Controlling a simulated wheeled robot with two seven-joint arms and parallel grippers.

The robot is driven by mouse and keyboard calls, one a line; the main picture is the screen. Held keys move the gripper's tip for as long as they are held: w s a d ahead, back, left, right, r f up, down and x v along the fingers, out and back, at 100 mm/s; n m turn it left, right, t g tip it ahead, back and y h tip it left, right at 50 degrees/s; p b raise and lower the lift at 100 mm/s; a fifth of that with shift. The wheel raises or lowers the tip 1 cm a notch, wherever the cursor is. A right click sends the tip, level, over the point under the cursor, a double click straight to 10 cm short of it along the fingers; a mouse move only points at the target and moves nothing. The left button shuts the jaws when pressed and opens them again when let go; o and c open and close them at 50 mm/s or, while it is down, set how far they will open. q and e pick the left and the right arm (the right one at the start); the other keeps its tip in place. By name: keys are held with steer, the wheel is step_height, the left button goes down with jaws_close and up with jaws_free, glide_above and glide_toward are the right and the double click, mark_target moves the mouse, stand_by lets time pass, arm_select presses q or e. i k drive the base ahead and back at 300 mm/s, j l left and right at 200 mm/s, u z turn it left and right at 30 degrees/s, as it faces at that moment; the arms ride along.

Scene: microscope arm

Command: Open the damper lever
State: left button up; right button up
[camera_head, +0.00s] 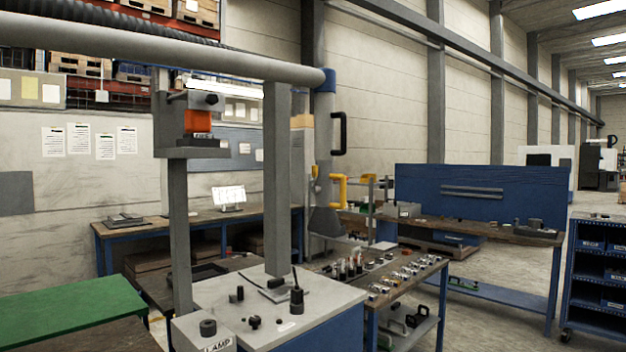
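A grey extraction pipe (150,45) runs across the top from the left to a blue elbow joint (324,80). Below the elbow, a vertical tube (324,125) carries a black handle (339,133) on its right side. The tube leads down to a grey hood (327,221). A small yellow part (315,180) sits on the tube just above the hood. It may be the damper lever, but it is too small to tell its position. Neither my left nor my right gripper is in view.
A white-topped bench (225,295) with grey posts and a lamp box (203,332) stands in front. A table of small parts (425,262) is right of it. Open floor lies at the right.

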mark_target(315, 189)
steer(key=u, duration=0.3)
steer(key=i+l+u, duration=0.15)
steer(key=u, duration=0.25)
steer(key=i+l+u, duration=0.2)
steer(key=u, duration=0.15)
steer(key=i+l+u, duration=0.15)
steer(key=u, duration=0.25)
steer(key=l, duration=0.1)
